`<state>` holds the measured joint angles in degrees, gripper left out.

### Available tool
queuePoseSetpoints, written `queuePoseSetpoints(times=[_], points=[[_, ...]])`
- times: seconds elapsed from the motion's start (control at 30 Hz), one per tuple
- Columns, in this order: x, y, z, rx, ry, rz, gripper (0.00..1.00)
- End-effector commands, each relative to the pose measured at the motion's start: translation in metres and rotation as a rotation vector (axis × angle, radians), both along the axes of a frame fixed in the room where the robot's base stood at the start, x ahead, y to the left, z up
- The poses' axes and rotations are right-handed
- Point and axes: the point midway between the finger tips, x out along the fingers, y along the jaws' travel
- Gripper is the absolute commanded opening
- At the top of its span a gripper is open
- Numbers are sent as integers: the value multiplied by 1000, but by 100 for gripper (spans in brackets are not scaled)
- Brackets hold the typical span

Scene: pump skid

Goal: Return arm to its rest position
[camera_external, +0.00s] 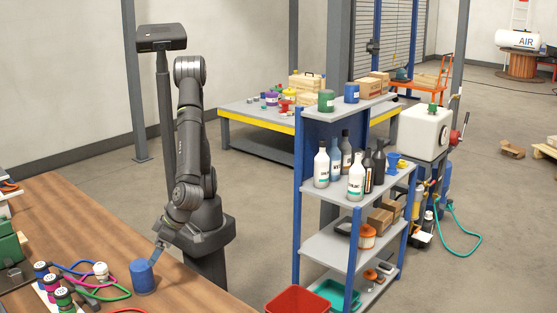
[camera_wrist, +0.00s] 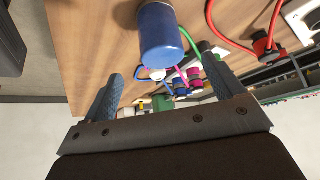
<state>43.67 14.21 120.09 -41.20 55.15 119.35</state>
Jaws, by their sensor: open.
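My gripper (camera_external: 158,250) is low over the wooden workbench (camera_external: 95,205), with my arm bent down to it. A blue cylinder (camera_external: 143,277) stands upright on the bench close to the fingertips. The wrist view shows my two fingers (camera_wrist: 159,60) spread apart, with the blue cylinder (camera_wrist: 160,38) ahead and partly between them. I cannot tell whether a finger touches it. Nothing is clamped in the jaws.
A blue-framed shelf (camera_external: 297,200) of bottles stands right of my arm. A red bin (camera_external: 298,300) is in front. Open floor lies between bench and shelf.

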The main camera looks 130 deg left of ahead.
Motion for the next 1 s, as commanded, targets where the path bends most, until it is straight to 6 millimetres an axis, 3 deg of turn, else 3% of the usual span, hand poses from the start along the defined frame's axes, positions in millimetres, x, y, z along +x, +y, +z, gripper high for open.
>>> queuePoseSetpoints(times=[0.8, 1.0], points=[[-47, -44, -101, 5, 4, -2, 86], [-45, -44, -88, -1, 0, -2, 86]])
